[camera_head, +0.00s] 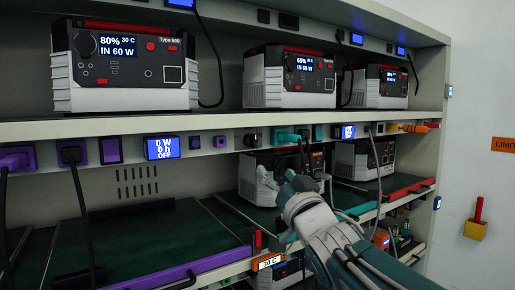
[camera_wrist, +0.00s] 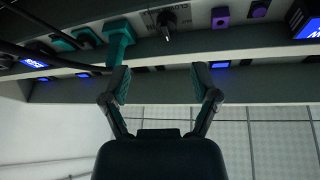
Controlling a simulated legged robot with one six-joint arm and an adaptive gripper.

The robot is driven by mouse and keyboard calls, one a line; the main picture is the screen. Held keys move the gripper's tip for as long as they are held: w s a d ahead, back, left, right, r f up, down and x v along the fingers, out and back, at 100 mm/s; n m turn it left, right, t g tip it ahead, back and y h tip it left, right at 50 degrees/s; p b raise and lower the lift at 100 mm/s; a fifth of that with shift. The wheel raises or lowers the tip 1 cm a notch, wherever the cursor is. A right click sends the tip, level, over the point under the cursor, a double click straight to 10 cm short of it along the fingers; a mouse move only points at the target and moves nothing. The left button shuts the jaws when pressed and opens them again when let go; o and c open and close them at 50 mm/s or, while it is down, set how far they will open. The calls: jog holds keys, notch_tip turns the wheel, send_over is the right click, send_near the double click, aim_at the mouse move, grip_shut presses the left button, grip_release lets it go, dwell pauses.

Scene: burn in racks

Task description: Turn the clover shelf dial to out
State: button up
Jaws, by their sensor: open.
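A black dial (camera_head: 251,138) sits on the front rail of the middle shelf, just left of a teal plug (camera_head: 284,136). In the wrist view, which looks turned over, the dial (camera_wrist: 166,22) is at the top middle, beside the teal plug (camera_wrist: 119,40).
Power stations (camera_head: 125,66) stand on the upper shelf, and others (camera_head: 368,157) are behind my arm. Dark cables hang at the left and near the teal plugs.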

aim_at(254, 145)
jog(key=x, duration=1)
jog(key=shift+s+a+r, duration=0.15)
jog(key=shift+s+r, duration=0.05)
jog(key=shift+r, duration=0.05)
jog(key=shift+w+a+r, duration=0.15)
jog(key=shift+w, duration=0.1)
jog(key=shift+w+a, duration=0.15)
jog(key=shift+a, duration=0.3)
jog(key=shift+d+r, duration=0.1)
jog(key=shift+d, duration=0.1)
grip_shut()
